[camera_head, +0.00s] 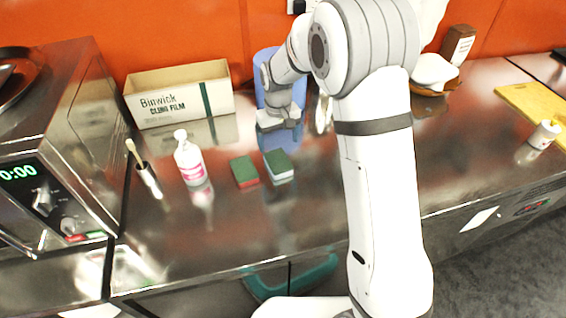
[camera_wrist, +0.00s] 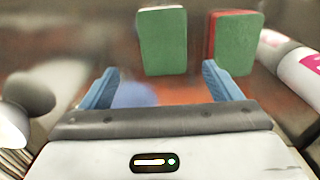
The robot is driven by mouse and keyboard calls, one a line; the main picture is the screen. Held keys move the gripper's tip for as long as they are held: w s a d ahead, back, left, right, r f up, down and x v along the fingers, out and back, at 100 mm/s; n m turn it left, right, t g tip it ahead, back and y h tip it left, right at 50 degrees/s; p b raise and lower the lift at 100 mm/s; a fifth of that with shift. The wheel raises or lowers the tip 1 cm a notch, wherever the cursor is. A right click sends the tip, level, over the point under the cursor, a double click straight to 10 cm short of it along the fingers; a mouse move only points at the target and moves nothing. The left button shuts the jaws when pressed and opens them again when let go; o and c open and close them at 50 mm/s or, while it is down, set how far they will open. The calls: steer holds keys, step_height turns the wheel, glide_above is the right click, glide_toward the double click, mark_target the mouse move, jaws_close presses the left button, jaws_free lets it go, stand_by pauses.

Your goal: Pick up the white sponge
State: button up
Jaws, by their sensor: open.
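The white sponge (camera_head: 278,167) has a green top face and a pale white side; it lies on the steel counter (camera_head: 285,225). It also shows in the wrist view (camera_wrist: 163,42), upper centre, with its green face toward the camera. My gripper (camera_head: 277,121) is above the counter, on the back side of the sponge and apart from it. In the wrist view my gripper (camera_wrist: 160,80) has two blue fingers spread wide with nothing between them. The white sponge lies beyond the fingertips, roughly between them.
A red sponge with a green top (camera_head: 244,171) lies just left of the white one. A white bottle with a pink label (camera_head: 190,160) and a brush in a steel cup (camera_head: 146,172) stand farther left. A cling film box (camera_head: 180,95) and blue board (camera_head: 266,58) are behind.

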mark_target(278, 160)
steer(key=f+p, duration=0.1)
steer(key=f, duration=0.3)
steer(key=f+p, duration=0.1)
steer(key=f, duration=0.3)
steer(key=shift+s+a, duration=0.1)
steer(key=shift+s, duration=0.1)
steer(key=shift+r, duration=0.1)
steer(key=shift+c, duration=0.3)
steer(key=c, duration=1)
